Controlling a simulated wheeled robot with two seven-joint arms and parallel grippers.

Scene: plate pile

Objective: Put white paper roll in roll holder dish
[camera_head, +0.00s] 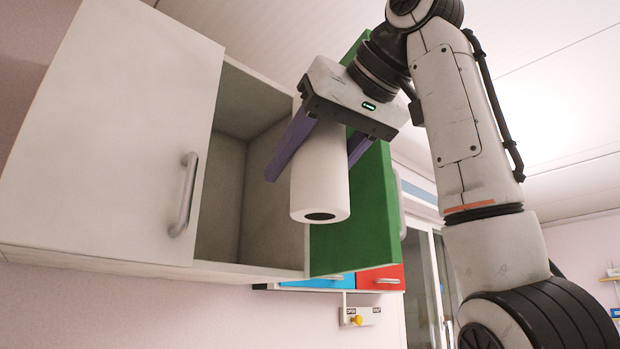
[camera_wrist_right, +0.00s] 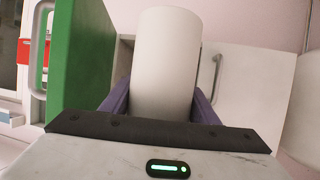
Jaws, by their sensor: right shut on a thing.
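The white paper roll (camera_head: 320,178) hangs upright between the purple fingers of my right gripper (camera_head: 315,160), in front of the open green cabinet door. In the right wrist view, the roll (camera_wrist_right: 166,62) stands between both fingers of the right gripper (camera_wrist_right: 165,100), which is shut on it. The roll's dark core opening shows at its lower end in the head view. I see no roll holder dish in either view. My left gripper is not in view.
A wall cabinet (camera_head: 110,130) has its left door shut and its green door (camera_head: 365,215) open, close behind the roll. The open compartment (camera_head: 240,190) looks empty.

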